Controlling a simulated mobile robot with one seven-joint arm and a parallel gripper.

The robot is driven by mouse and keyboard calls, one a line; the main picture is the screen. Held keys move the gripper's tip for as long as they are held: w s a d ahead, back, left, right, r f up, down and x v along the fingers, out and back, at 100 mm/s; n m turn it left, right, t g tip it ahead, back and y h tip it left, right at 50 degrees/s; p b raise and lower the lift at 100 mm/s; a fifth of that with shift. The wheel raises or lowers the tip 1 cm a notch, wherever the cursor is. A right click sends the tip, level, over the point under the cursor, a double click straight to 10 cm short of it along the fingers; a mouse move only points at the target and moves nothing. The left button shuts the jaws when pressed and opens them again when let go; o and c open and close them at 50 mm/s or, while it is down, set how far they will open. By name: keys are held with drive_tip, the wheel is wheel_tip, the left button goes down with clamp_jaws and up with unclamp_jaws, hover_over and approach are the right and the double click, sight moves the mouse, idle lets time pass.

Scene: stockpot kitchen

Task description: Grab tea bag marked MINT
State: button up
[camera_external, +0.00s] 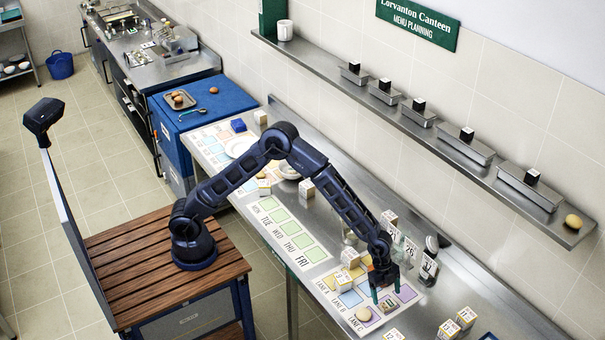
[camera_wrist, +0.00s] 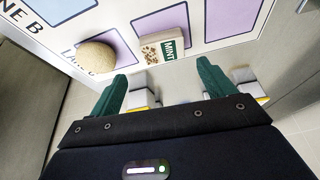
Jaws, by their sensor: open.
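The tea bag marked MINT (camera_wrist: 160,50) is a small pale packet with a green label and brown specks. It lies on a purple square of the printed mat (camera_wrist: 45,20) in the wrist view. My gripper (camera_wrist: 161,71) is open, its two green fingers apart with nothing between their tips. The packet is just beyond the fingertips, roughly in line with the gap. In the external view my gripper (camera_external: 385,289) points down low over the mat's near-right end, and the packet is small and partly hidden there.
A round tan item (camera_wrist: 97,56) sits left of the packet, close to the left finger. Several white boxes (camera_external: 448,329) stand to the right along the counter. A wall shelf (camera_external: 430,125) holds several metal tins.

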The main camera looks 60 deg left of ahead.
sight(389, 305)
drive_tip(key=shift+w+a+x, duration=0.1)
drive_tip(key=shift+w+x, duration=0.05)
drive_tip(key=shift+x, duration=0.7)
drive_tip(key=shift+w+a+x, duration=0.1)
drive_tip(key=shift+w+x, duration=0.05)
drive_tip(key=shift+x, duration=0.75)
drive_tip(key=shift+w+a+x, duration=0.1)
drive_tip(key=shift+w+x, duration=0.05)
drive_tip(key=shift+x, duration=0.7)
drive_tip(key=shift+f, duration=0.1)
drive_tip(key=c, duration=1.1)
drive_tip(key=shift+o, duration=0.2)
